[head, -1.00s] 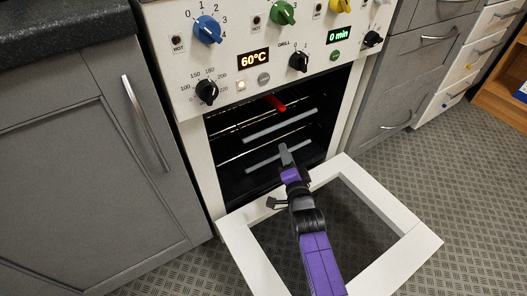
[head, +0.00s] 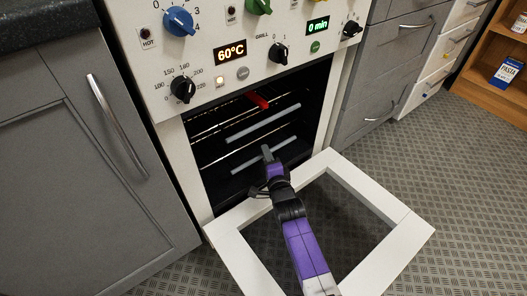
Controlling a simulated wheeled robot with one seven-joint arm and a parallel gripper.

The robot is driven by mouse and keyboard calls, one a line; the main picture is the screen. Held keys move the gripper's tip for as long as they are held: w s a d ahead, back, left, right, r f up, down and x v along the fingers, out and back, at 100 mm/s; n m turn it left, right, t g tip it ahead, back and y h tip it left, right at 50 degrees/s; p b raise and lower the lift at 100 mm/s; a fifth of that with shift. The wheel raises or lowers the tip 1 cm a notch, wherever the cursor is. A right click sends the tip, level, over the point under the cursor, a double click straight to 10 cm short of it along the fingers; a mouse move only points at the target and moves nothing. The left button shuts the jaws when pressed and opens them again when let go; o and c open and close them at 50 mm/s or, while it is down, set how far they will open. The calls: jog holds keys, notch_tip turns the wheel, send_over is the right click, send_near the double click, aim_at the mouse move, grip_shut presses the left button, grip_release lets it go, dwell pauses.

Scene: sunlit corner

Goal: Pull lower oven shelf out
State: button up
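The oven (head: 163,131) stands with its framed white door (head: 392,262) lowered open in front of it. Inside are two shelves with grey front bars: the upper oven shelf (head: 262,124) and the lower oven shelf (head: 250,161). Both appear to be inside the cavity. My gripper (head: 267,154) reaches over the open door to the lower shelf's front bar and overlaps it near its middle. Whether it touches or grips the bar cannot be told. The fingers are small and seen from behind, so their opening is unclear.
A red object (head: 258,100) lies above the upper shelf. The oven's knob panel (head: 205,85) is above the cavity. Grey cabinets (head: 75,165) stand to the left, with drawers to the right. A wooden shelf unit (head: 490,75) holds a pasta box (head: 507,72). Floor at right is clear.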

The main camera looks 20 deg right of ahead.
jog(key=w+b, duration=0.2)
jog(key=w, duration=0.1)
jog(key=shift+w+d+f, duration=0.2)
jog(key=shift+w+f, duration=0.05)
jog(key=shift+f, duration=0.15)
jog(key=shift+w, duration=0.5)
jog(key=shift+c, duration=0.2)
grip_shut()
dwell(0.7)
